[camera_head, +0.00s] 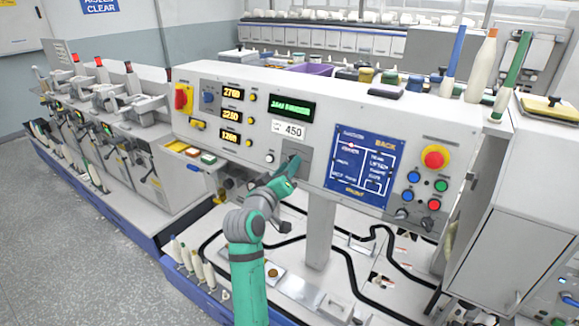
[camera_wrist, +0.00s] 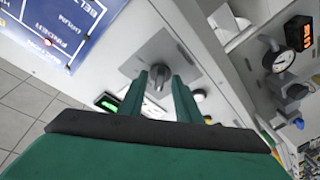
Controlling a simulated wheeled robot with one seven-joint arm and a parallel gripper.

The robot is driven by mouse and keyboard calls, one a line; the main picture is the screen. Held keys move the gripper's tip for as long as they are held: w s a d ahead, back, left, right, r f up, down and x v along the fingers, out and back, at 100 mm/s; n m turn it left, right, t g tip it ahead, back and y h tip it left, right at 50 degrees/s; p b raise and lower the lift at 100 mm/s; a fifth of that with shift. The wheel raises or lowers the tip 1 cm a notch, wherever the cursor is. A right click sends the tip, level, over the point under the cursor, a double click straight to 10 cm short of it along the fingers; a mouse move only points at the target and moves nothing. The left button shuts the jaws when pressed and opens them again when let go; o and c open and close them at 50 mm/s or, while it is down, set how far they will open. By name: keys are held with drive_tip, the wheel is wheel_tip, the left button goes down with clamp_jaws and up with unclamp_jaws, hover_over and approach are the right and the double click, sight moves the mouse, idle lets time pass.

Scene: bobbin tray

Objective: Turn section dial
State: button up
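The section dial appears to be the grey knob (camera_wrist: 158,76) with a dark pointer-like grip, on a square grey plate (camera_wrist: 150,50) in the wrist view. My gripper (camera_wrist: 160,76) is open, with its two green fingers on either side of the knob. I cannot tell whether the tips touch it. In the head view my gripper (camera_head: 293,160) is at the grey plate on the machine's front panel, and it hides the knob there.
A blue diagram board (camera_head: 362,170) is right of my gripper, with a red emergency button (camera_head: 434,157) beyond it. A green-lit display (camera_head: 293,107) and a 450 label (camera_head: 289,130) are above. A small round knob (camera_head: 269,158) is close on the left.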

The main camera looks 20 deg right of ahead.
drive_tip(key=shift+w+d, duration=0.25)
clamp_jaws()
drive_tip(key=shift+f+m, duration=0.1)
drive_tip(key=shift+m, duration=0.2)
drive_tip(key=m+h, duration=0.1)
drive_tip(key=m, duration=0.2)
drive_tip(key=m+g+h, duration=0.1)
drive_tip(key=m, duration=0.5)
drive_tip(key=shift+w+a+f+g+h, duration=0.15)
drive_tip(key=shift+w+a+g+h, duration=0.05)
drive_tip(key=shift+g+h, duration=0.2)
